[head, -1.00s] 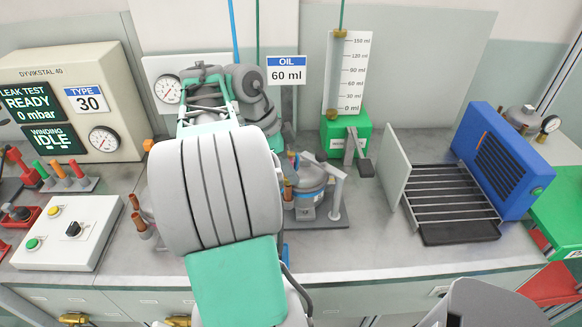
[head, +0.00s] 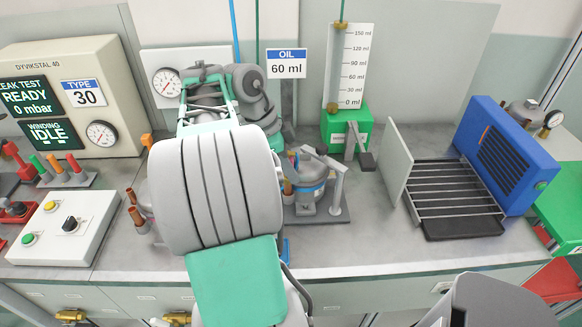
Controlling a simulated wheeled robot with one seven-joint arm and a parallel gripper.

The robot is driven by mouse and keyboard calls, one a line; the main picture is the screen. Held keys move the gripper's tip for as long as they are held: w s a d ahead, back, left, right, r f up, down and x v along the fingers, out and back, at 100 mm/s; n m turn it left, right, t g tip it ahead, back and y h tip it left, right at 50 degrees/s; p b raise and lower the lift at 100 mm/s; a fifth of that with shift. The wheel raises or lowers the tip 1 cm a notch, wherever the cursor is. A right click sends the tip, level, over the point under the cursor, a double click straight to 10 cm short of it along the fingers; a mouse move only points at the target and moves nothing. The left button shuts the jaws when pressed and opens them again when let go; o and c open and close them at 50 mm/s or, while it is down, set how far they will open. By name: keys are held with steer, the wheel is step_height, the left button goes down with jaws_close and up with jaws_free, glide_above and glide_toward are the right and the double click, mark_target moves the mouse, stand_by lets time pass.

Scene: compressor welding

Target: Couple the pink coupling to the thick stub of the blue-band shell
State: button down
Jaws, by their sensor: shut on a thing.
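The blue-band shell (head: 307,194) is a grey rounded vessel with a blue band. It stands upright on a dark plate right of my arm, with a grey clamp post beside it. A copper-coloured stub (head: 288,187) shows at its left side, partly behind my arm; I cannot tell whether it is the thick one. My arm covers the middle of the head view and hides my gripper. I cannot make out the pink coupling.
Another part with copper stubs (head: 137,213) shows left of my arm, mostly hidden. A white control box (head: 66,228) stands at left. The green oil stand (head: 345,130), a rack (head: 455,200) and a blue fan unit (head: 505,155) stand at right. The front bench strip is clear.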

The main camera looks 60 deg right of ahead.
steer(key=shift+f+b, duration=0.3)
steer(key=shift+f, duration=0.15)
stand_by(0.3)
steer(key=c, duration=1)
jaws_free()
steer(key=shift+a, duration=0.1)
steer(key=shift+c, duration=0.2)
steer(key=p+v, duration=0.3)
steer(key=v, duration=0.4)
steer(key=shift+r+p, duration=0.3)
steer(key=shift+r, duration=0.1)
